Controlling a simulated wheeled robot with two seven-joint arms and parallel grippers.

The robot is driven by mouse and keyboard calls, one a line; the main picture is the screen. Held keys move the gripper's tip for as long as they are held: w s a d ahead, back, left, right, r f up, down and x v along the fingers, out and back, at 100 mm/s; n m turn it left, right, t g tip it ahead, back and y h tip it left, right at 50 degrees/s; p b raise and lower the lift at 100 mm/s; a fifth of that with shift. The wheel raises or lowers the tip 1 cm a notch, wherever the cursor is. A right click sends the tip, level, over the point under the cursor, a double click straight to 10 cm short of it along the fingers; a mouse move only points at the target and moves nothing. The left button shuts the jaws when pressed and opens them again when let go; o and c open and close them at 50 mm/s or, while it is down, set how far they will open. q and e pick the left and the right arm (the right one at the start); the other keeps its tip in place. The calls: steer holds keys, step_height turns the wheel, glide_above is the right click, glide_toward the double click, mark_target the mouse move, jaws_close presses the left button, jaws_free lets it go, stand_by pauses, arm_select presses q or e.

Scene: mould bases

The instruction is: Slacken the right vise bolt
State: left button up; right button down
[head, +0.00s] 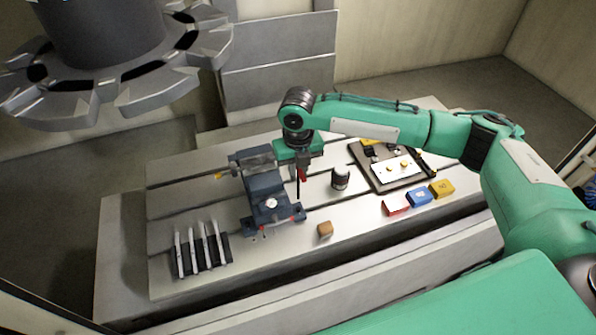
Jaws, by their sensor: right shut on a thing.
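A dark blue vise (263,186) stands on the slotted metal table (290,262). Small red marks show at both sides of its front base, and the right one (297,218) appears to be at the right vise bolt. My right gripper (302,165) is above and beside the vise's right side, shut on a tool (298,188) with a red part and a thin dark shaft. The shaft points down and its lower end is above the right bolt area; I cannot tell whether it touches. My left gripper is not in view.
A dark-and-white canister (340,178) and a brown block (325,229) stand right of the vise. Red (396,208), blue (419,196) and yellow (442,188) boxes lie farther right, before a dark tray (378,184). A tool rack (205,255) is at left; a grey carousel (120,95) overhangs upper left.

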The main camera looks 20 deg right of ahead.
steer(key=shift+m+b, duration=0.35)
steer(key=shift+m, duration=0.85)
steer(key=shift+s+m, duration=0.1)
steer(key=shift+m, duration=0.4)
steer(key=m+b, duration=0.2)
steer(key=m, duration=0.2)
steer(key=shift+f, duration=0.1)
steer(key=m+b, duration=0.3)
steer(key=m, duration=0.1)
steer(key=shift+m, duration=0.3)
step_height(320, 180, down, 3)
steer(key=shift+r, duration=0.1)
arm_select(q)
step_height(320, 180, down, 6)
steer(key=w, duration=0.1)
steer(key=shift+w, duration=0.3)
arm_select(e)
steer(key=shift+f, duration=0.75)
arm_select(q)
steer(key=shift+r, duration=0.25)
arm_select(e)
steer(key=shift+r, duration=0.1)
arm_select(q)
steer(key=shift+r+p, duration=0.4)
steer(key=shift+p, duration=0.2)
